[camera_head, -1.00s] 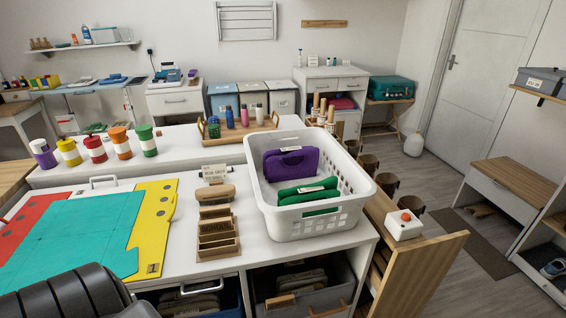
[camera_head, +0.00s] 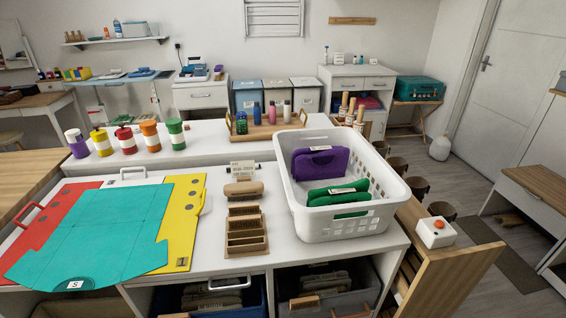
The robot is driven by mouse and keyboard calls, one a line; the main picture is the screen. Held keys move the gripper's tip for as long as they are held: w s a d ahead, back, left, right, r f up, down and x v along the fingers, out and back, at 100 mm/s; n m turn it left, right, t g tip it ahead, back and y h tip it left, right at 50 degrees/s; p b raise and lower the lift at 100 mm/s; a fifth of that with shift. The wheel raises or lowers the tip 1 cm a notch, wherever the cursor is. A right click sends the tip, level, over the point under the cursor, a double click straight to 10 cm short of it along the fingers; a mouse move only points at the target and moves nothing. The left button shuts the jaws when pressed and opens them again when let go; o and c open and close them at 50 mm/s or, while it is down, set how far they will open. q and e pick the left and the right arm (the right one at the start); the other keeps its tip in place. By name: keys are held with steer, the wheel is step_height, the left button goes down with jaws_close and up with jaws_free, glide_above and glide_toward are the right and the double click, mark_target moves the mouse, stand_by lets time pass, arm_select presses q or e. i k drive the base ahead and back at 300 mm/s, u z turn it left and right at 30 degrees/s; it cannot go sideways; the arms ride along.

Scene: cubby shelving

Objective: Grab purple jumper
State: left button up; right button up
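The purple jumper (camera_head: 318,163) is folded and lies in the back part of a white plastic basket (camera_head: 345,222) with holes in its walls. A folded green garment (camera_head: 337,194) with a pale label lies in front of it in the same basket. The basket stands on the right end of the white counter. Neither of my grippers is in view now, so their state and distance from the jumper are not shown.
A wooden sorter (camera_head: 246,231) and a brush (camera_head: 243,188) stand left of the basket. Teal, red and yellow folding boards (camera_head: 90,235) cover the counter's left. A box with a red button (camera_head: 437,232) sits to the right. A tray of bottles (camera_head: 262,131) stands behind.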

mark_target(312, 164)
steer(key=i, duration=0.5)
steer(key=z, duration=1.35)
